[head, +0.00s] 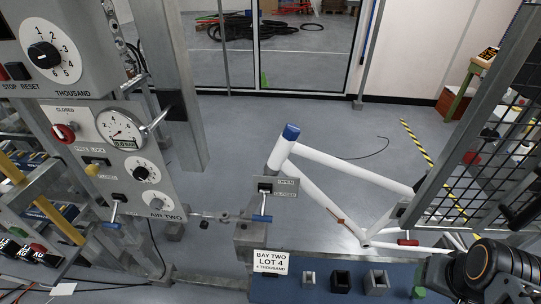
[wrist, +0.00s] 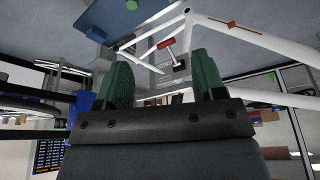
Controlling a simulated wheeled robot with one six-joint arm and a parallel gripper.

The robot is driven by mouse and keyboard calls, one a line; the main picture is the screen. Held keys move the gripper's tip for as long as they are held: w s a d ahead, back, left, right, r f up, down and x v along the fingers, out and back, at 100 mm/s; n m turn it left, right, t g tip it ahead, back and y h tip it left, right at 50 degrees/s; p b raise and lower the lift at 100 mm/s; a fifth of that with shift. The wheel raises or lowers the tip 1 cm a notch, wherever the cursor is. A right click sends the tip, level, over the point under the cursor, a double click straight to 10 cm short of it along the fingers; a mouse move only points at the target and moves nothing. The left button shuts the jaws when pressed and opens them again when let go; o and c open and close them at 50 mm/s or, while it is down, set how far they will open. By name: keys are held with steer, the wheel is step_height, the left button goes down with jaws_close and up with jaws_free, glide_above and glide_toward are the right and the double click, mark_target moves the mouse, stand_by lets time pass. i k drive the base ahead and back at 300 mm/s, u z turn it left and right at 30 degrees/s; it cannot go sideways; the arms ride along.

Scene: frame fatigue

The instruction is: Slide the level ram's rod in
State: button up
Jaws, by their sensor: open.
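In the head view a thin level rod (head: 222,217) runs between the grey control panel and the grey post left of the white bicycle frame (head: 345,176). It looks like the level ram's rod, but its body and how far it is out cannot be told clearly. My gripper shows in the wrist view (wrist: 161,80) with two green fingers spread apart and nothing between them. In the head view my arm is at the lower right, far from the rod, and the fingertips are mostly hidden. The rod is not identifiable in the wrist view.
A blue-handled lever (head: 262,206) stands by an open/closed plate near the frame. The panel (head: 125,160) carries dials, a gauge and an AIR TWO lever. A blue bench (head: 330,271) holds small blocks. A mesh guard (head: 490,130) rises at right.

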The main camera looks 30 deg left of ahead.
mark_target(218, 216)
steer(key=u, duration=2.75)
steer(key=k, duration=0.2)
steer(key=u, duration=0.65)
steer(key=i, duration=0.45)
steer(key=z, duration=0.05)
